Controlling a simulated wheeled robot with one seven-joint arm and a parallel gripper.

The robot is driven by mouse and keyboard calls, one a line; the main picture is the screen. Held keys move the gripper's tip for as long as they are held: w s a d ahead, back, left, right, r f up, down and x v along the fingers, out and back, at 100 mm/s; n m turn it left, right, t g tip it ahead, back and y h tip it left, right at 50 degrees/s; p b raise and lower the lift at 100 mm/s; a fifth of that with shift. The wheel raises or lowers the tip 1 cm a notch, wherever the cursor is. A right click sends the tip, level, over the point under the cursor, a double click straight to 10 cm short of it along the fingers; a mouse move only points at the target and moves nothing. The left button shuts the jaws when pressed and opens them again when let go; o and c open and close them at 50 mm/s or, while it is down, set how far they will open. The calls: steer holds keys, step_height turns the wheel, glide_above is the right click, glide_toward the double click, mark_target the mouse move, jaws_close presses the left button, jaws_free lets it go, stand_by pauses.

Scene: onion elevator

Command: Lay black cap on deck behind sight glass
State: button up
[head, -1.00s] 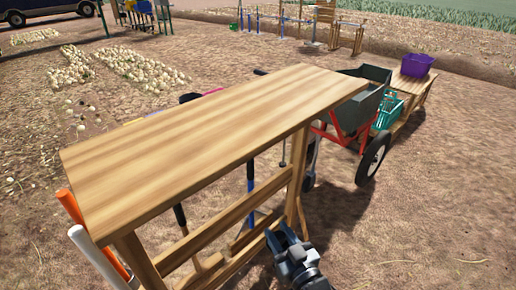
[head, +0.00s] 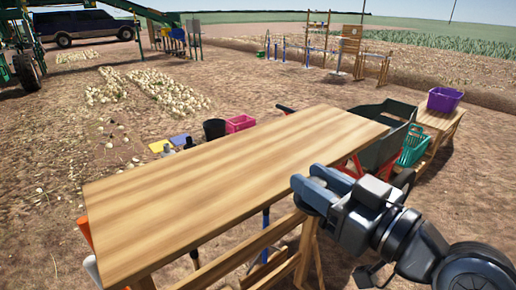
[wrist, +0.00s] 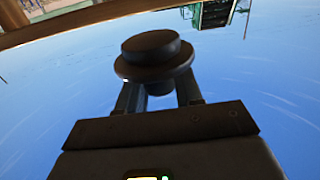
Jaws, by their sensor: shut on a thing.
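A black cap (wrist: 151,52), round with a wider rim and a short stem, is held between the fingers of my gripper (wrist: 159,97) in the wrist view. In the head view my gripper (head: 309,188) is raised in front of the wooden bench, near its right front edge. The cap is not clearly visible there. I cannot make out a sight glass or its deck in these frames. A green machine (head: 10,45) is partly in view at the far left of the head view.
The wooden bench top (head: 230,185) is bare. A grey cart (head: 382,150) stands beyond its right end, near a purple bin (head: 444,99) on a small wooden table (head: 437,120). Onions (head: 150,92) lie on the ground behind. Open dirt lies at right.

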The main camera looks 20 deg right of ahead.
steer(key=p+x, duration=0.3)
steer(key=x, duration=1.2)
steer(key=shift+w+a, duration=0.15)
steer(key=shift+w, duration=0.15)
steer(key=shift+f+p, duration=0.25)
steer(key=shift+p, duration=0.2)
steer(key=shift+f, duration=0.1)
steer(key=shift+f, duration=0.1)
steer(key=shift+f+b, duration=0.15)
steer(key=shift+b, duration=0.15)
steer(key=o, duration=1)
steer(key=shift+o, duration=0.2)
